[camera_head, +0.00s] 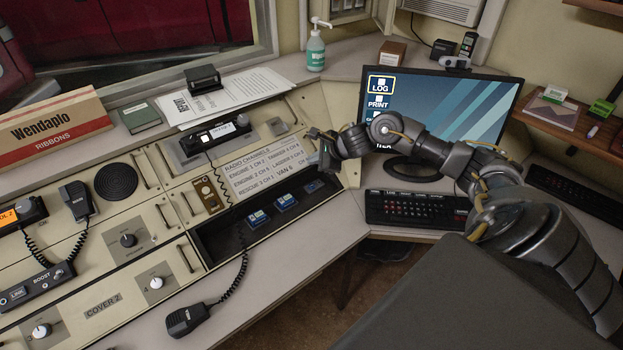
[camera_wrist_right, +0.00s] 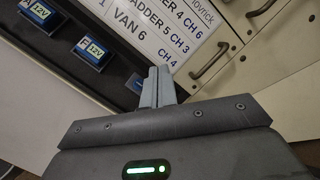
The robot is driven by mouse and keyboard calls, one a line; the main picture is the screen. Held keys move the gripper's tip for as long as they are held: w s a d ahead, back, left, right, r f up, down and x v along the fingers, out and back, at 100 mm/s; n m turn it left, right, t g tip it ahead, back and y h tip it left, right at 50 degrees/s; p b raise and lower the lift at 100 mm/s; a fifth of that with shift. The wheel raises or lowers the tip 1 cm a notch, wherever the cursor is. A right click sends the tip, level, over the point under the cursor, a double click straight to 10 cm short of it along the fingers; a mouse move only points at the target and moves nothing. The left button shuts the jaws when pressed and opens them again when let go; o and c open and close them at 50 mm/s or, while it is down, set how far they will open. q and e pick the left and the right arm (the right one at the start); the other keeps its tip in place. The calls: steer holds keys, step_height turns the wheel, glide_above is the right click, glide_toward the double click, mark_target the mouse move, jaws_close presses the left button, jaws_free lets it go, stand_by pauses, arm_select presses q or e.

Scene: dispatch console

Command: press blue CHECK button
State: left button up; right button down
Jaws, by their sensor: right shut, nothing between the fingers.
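No button with a readable CHECK label shows. A dark recess (camera_head: 225,245) in the console holds two blue blocks, a left one (camera_head: 258,218) and a right one (camera_head: 286,201). My right gripper (camera_head: 318,137) is shut and empty over the console, by the right end of the radio channel card. Its fingers (camera_wrist_right: 158,72) point at the card's lower edge. My left gripper is out of view.
The radio channel card (camera_head: 262,168) lies just above the recess. The monitor (camera_head: 445,110) and black keyboard (camera_head: 415,208) stand to the right, partly behind my right arm. A hand microphone (camera_head: 188,319) with a coiled cord lies at the front. A LINK/BOOST box (camera_head: 38,287) sits far left.

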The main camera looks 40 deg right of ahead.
steer(key=b, duration=0.4)
glide_above(314, 187)
step_height(314, 187, down, 7)
steer(key=shift+s+d+r, duration=0.1)
steer(key=shift+f+b, duration=0.6)
steer(key=shift+b, duration=0.05)
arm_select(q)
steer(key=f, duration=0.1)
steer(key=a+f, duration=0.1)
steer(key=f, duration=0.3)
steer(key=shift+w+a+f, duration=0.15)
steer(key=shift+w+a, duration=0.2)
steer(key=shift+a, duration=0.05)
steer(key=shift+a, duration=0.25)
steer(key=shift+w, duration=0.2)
